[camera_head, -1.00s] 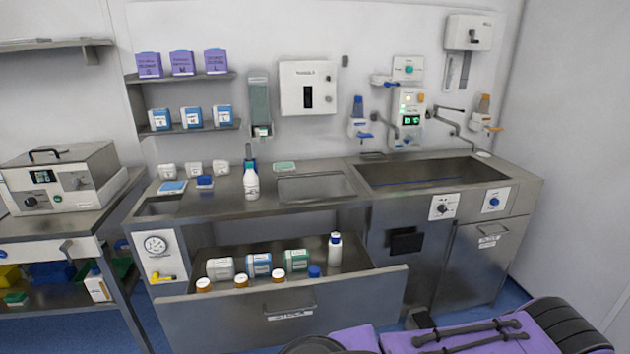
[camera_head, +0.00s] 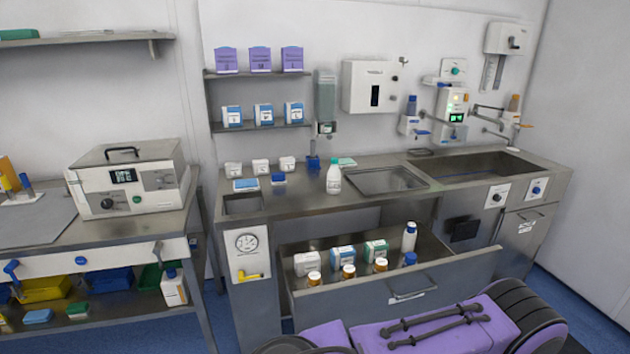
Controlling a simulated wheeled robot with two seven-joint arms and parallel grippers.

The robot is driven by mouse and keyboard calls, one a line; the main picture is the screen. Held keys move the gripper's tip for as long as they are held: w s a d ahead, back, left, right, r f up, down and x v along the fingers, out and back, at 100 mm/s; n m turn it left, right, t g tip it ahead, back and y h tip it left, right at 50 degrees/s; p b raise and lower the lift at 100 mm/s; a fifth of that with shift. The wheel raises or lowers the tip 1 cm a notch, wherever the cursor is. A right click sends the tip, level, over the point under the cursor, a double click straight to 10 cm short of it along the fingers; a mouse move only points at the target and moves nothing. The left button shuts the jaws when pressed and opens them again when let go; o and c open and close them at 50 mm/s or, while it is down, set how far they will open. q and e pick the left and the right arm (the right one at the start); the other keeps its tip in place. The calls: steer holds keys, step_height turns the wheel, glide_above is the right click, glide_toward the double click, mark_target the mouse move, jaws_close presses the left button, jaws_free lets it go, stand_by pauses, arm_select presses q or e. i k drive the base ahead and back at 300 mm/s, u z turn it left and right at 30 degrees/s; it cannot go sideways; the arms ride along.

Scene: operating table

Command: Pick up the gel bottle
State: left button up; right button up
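Which bottle is the gel bottle I cannot tell for certain, as no label is readable. A white bottle with a green cap (camera_head: 333,178) stands upright on the steel counter, left of the sunken tray. A white bottle with a dark cap (camera_head: 409,237) stands upright in the open drawer, at its back right. A small blue bottle (camera_head: 313,164) stands at the back of the counter, below the wall dispenser. Neither of my grippers shows in the head view.
A purple padded table (camera_head: 430,328) with black parts stands in front. A steel device (camera_head: 128,178) sits on the left bench. The sink (camera_head: 475,167) is at right.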

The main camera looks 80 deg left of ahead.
mark_target(333, 175)
steer(key=u, duration=1.75)
